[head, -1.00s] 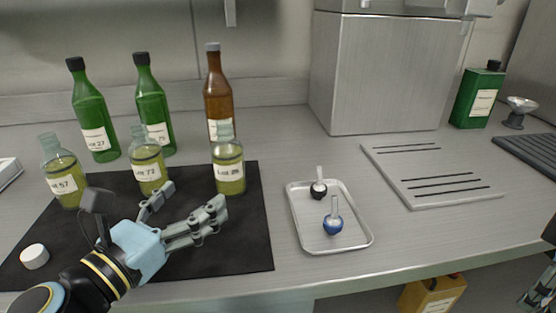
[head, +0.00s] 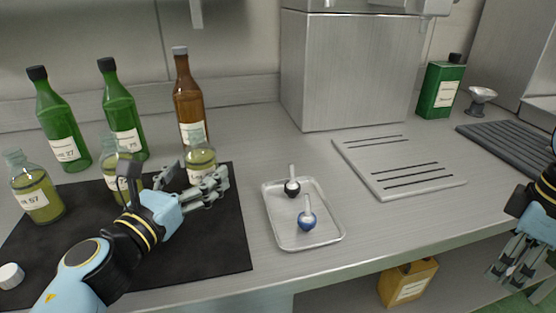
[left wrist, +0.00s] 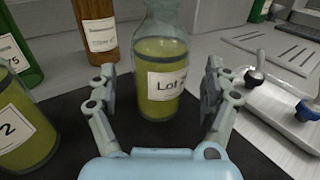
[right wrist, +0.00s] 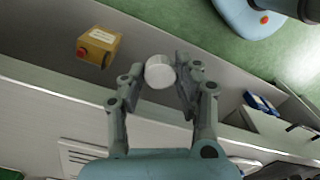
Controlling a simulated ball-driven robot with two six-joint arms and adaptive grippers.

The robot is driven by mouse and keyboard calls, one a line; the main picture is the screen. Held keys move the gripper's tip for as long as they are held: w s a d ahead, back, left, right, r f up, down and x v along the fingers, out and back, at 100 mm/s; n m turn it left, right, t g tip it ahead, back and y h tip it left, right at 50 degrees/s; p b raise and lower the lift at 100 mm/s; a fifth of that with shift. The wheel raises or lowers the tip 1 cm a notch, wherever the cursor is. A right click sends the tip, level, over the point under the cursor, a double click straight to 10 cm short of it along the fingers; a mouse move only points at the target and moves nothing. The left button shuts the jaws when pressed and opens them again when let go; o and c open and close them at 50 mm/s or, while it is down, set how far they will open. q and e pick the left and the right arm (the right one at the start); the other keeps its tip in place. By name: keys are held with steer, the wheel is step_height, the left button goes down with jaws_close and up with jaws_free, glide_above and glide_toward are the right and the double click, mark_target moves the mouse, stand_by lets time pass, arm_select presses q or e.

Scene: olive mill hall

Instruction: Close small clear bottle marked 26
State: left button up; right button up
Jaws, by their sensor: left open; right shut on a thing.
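The small clear bottle marked 26 (head: 201,170) stands without a cap on the black mat (head: 215,250), holding yellow-green liquid. In the left wrist view the fingers (left wrist: 160,92) frame the bottle. My right gripper (right wrist: 165,80) is shut on a white cap (right wrist: 160,72), away from the mat beyond the counter's front edge.
Similar small bottles marked 57 (head: 38,198) and 72 (head: 110,165) stand left on the mat, near another white cap (head: 10,276). Green bottles (head: 122,125) and a brown bottle (head: 187,100) stand behind. A metal tray (head: 325,236) with two stoppers lies right of the mat.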

arm_select(q)
steer(key=x, duration=0.2)
steer(key=shift+w+d, duration=0.1)
steer(key=shift+w, duration=0.25)
steer(key=shift+c, duration=0.2)
steer(key=c, duration=1.6)
